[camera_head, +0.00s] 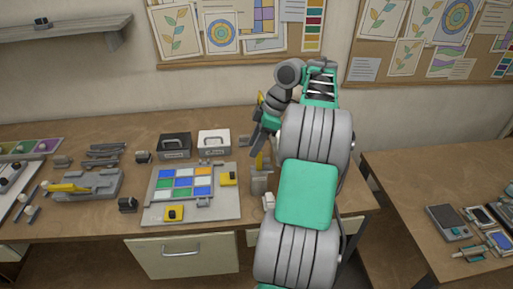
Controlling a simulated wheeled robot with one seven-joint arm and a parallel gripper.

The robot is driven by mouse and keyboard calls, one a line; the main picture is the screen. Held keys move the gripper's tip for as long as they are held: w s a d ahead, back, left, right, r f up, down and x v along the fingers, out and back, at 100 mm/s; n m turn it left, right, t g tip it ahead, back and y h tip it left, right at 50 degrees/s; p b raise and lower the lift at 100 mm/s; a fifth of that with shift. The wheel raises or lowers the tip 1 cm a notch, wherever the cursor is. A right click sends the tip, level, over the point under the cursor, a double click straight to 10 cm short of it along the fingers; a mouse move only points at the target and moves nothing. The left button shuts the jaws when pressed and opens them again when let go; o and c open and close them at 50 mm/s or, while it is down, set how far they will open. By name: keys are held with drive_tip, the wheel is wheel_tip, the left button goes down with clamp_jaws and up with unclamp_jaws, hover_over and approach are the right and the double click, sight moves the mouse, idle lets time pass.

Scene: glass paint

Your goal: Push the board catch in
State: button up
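Two yellow blocks with dark knobs sit on the board, one at the right side (228,178) and one at the front (174,214). A small grey fitting (204,202) sits at the panel's front edge; I cannot tell which piece is the board catch or how far in it is. My gripper (259,134) hangs above the bench, right of and behind the board, apart from it. Its fingers are too small and overlapped to read.
A yellow-topped piece in a grey stand (261,184) is just below my gripper. A black case (175,146) and a white case (214,142) stand behind the board. A grey fixture with a yellow part (85,186) is at left. My arm hides the bench's right part.

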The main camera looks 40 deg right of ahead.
sight(256, 169)
drive_tip(key=shift+s+d+f+n+b, duration=0.25)
drive_tip(key=shift+s+d, duration=0.2)
drive_tip(key=shift+d, duration=0.2)
drive_tip(key=shift+s+d+f+n+b, duration=0.1)
drive_tip(key=shift+s+d+f+n, duration=0.1)
drive_tip(key=shift+s+d, duration=0.35)
drive_tip(key=b+x, duration=0.5)
drive_tip(key=x, duration=0.2)
drive_tip(key=shift+w+f, duration=0.15)
drive_tip(key=shift+w, duration=0.05)
drive_tip(key=shift+c, duration=0.2)
clamp_jaws()
